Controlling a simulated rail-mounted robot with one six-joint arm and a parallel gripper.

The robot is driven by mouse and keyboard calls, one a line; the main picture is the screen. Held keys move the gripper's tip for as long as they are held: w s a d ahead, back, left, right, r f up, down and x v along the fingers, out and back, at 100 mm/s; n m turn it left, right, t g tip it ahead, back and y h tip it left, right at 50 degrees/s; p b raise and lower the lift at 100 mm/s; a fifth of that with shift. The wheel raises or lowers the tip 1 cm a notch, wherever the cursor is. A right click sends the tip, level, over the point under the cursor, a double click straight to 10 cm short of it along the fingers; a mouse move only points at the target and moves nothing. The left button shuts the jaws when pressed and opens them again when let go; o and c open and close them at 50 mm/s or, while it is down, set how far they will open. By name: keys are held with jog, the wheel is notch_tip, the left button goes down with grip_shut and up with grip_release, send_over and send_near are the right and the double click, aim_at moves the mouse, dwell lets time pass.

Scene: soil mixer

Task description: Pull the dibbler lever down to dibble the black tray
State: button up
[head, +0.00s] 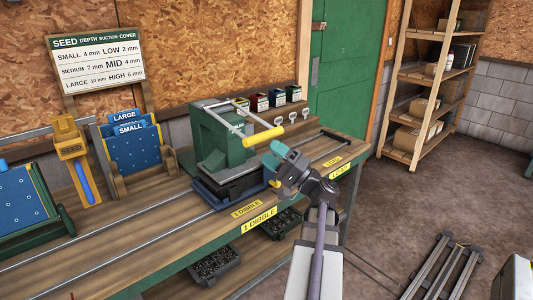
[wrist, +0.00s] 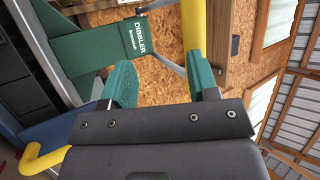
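The green dibbler (head: 215,140) stands on the bench, and its frame and label show in the wrist view (wrist: 142,38). Its lever is raised, with grey arms ending in a yellow handle (head: 263,136). A black tray (head: 240,187) sits low under the dibbler, partly hidden. My gripper (head: 279,158) is just below and to the right of the handle, with teal fingers apart. In the wrist view, the yellow handle (wrist: 193,28) runs down to the right finger; the gap between the fingers (wrist: 160,85) looks empty. I cannot tell whether the finger touches the handle.
Rails (head: 110,228) run along the bench past a "1 DIBBLE" label (head: 258,219). A seed holder (head: 72,150) and blue plates (head: 135,150) stand at left. Small boxes (head: 277,98) stand behind. A yellow bent bar (wrist: 40,160) shows low in the wrist view.

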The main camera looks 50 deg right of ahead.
jog(key=b+v, duration=0.4)
jog(key=v, duration=0.5)
jog(key=shift+f, duration=0.1)
dwell(0.3)
jog(key=b+v, duration=0.5)
jog(key=v, duration=0.6)
jog(key=shift+b, duration=0.35)
